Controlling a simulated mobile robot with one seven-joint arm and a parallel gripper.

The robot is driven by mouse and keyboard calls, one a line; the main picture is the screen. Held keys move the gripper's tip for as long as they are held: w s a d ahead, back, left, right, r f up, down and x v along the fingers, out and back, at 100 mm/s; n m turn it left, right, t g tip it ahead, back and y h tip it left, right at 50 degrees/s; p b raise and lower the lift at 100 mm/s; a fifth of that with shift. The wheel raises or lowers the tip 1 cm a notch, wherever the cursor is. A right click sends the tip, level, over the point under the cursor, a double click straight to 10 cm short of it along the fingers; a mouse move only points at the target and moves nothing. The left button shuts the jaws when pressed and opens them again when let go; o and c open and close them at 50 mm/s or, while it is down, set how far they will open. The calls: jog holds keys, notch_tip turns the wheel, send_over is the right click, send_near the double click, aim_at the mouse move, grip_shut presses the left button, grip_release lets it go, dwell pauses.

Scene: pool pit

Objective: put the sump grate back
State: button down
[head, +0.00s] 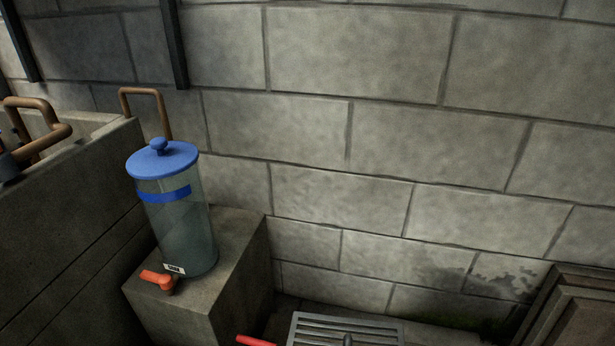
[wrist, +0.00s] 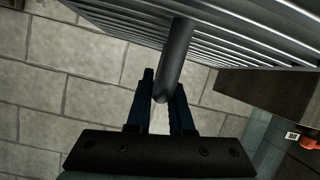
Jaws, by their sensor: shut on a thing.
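The sump grate (head: 310,328) is a grey slatted metal panel, cut off by the bottom edge of the head view. In the wrist view the grate (wrist: 250,32) fills the top, with its bars running diagonally. A dark rounded handle (wrist: 178,55) sticks out from it. My gripper (wrist: 163,90) is shut on this handle, with one dark finger on each side. The gripper is not clearly seen in the head view. The sump opening is not visible in either view.
A clear dispenser with a blue lid (head: 180,225) and orange tap (head: 158,280) stands on a concrete block (head: 235,255) left of the grate. A red bar (head: 254,341) shows at the bottom edge. A block wall (head: 350,120) closes the back. Brown panels (head: 575,310) stand at right.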

jog(key=s+a+r+n+y+p, duration=0.3)
jog(key=s+a+r+p, duration=0.4)
jog(key=r, duration=0.4)
notch_tip(320, 180, up, 28)
jog(key=s+p, duration=0.1)
jog(key=p, duration=3.5)
jog(key=shift+d+p, duration=0.15)
jog(key=shift+p, duration=0.15)
jog(key=shift+f, duration=0.2)
